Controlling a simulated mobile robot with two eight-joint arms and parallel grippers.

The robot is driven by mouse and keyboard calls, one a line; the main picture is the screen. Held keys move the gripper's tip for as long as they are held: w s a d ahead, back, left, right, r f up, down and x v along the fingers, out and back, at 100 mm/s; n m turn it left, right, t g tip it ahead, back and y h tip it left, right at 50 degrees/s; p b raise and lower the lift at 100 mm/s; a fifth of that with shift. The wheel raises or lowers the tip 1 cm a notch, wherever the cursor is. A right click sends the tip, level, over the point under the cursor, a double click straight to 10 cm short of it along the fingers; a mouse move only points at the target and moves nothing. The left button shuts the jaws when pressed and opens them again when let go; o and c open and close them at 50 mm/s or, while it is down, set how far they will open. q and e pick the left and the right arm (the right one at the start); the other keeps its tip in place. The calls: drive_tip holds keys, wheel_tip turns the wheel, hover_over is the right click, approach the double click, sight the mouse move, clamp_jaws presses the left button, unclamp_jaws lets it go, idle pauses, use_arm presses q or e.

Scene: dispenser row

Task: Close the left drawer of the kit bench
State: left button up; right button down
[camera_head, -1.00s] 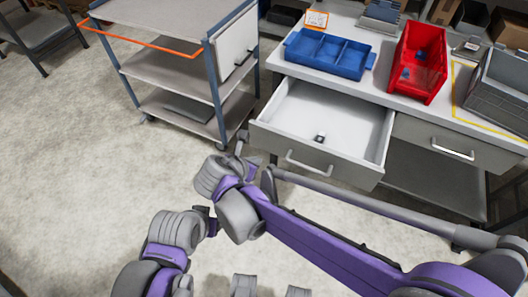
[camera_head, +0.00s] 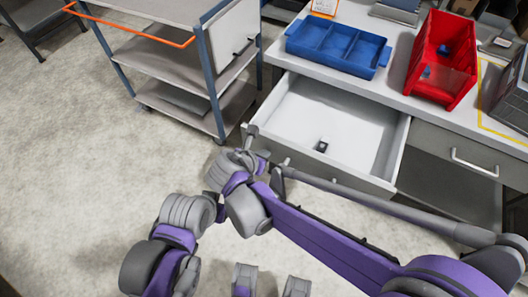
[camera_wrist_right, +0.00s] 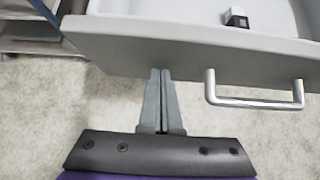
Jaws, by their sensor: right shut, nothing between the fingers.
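The kit bench's left drawer (camera_head: 350,122) is pulled well out. Its grey front and white interior show in the head view, with a small dark object (camera_head: 322,146) lying inside. My right gripper (camera_head: 251,133) is shut and empty at the left part of the drawer front. In the right wrist view its fingers (camera_wrist_right: 162,78) are together, tips at the lower edge of the drawer front (camera_wrist_right: 190,55), left of the bar handle (camera_wrist_right: 255,102). Whether they touch it is unclear. My right arm covers part of the front in the head view.
On the bench top stand a blue divided tray (camera_head: 338,48) and a red bin (camera_head: 440,60). The right drawer (camera_head: 465,150) is shut. A grey cart (camera_head: 170,60) with an orange rail stands left of the bench. The floor before the drawer is clear.

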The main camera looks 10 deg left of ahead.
drive_tip(key=w+d, duration=0.2)
drive_tip(key=w, duration=0.7)
drive_tip(key=w+d, duration=0.3)
drive_tip(key=w, duration=0.6)
drive_tip(key=w+d, duration=0.2)
drive_tip(key=w, duration=0.7)
drive_tip(key=shift+w+d+b, duration=0.15)
drive_tip(key=shift+d+b, duration=0.05)
drive_tip(key=shift+b, duration=0.2)
drive_tip(key=shift+w+r, duration=0.15)
drive_tip(key=shift+r, duration=0.05)
drive_tip(key=shift+d, duration=0.1)
